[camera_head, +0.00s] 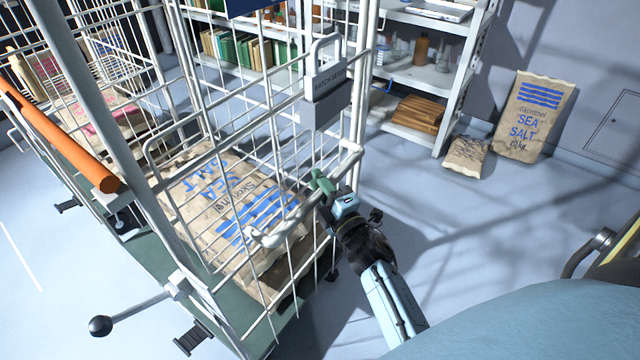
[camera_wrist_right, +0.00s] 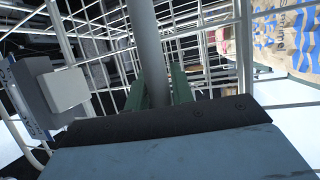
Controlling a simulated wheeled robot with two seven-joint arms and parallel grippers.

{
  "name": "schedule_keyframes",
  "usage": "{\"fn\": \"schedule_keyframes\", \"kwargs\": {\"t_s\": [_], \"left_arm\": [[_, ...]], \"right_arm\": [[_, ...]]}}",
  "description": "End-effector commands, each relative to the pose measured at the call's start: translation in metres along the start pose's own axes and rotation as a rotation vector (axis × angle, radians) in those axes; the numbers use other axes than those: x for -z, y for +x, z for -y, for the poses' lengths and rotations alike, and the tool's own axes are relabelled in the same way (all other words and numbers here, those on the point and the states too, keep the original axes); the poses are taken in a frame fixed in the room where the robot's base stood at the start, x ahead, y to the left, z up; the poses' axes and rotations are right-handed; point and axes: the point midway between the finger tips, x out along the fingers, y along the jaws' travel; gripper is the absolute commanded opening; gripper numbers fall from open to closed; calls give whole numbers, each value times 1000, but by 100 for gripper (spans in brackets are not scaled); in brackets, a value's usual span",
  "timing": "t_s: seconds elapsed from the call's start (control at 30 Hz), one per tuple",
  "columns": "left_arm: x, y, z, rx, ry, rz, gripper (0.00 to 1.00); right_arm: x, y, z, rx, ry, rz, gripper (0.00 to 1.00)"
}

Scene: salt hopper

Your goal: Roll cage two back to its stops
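A white wire roll cage (camera_head: 150,155) on a dark green base stands in front of me. It holds a Skommel sea salt sack (camera_head: 215,190) lying flat. A second wire cage (camera_head: 75,65) with pink-printed sacks stands behind it at the left. I cannot read a number on either, so I cannot tell which is cage two. My right gripper (camera_head: 325,188) is at the near cage's right side. In the right wrist view, its green fingers (camera_wrist_right: 158,92) close on both sides of a pale cage bar (camera_wrist_right: 147,45). No stops can be made out. My left gripper is not in view.
A lever with a black knob (camera_head: 100,326) sticks out at the near cage's base. An orange bar (camera_head: 60,135) runs along the left. Shelving (camera_head: 455,75) and two salt sacks (camera_head: 535,115) stand at the back wall. Floor right of the cage is clear.

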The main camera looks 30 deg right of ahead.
Motion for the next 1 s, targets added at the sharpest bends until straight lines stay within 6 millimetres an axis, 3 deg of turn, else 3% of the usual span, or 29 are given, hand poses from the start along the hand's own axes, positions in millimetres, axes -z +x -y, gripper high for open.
{"fn": "schedule_keyframes", "kwargs": {"t_s": [0.03, 0.17, 0.9, 0.93, 1.0], "left_arm": [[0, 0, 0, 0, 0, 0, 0], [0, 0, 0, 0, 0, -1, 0], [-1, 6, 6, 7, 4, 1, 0], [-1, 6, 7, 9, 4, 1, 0], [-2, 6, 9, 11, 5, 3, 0]], "right_arm": [[0, 0, 0, 0, 0, 0, 17], [0, 0, 0, 0, 0, 0, 0], [10, 20, 3, -2, 0, -5, 0], [10, 20, 3, -2, 0, -4, 21], [10, 19, 3, -2, 1, -4, 30]]}}
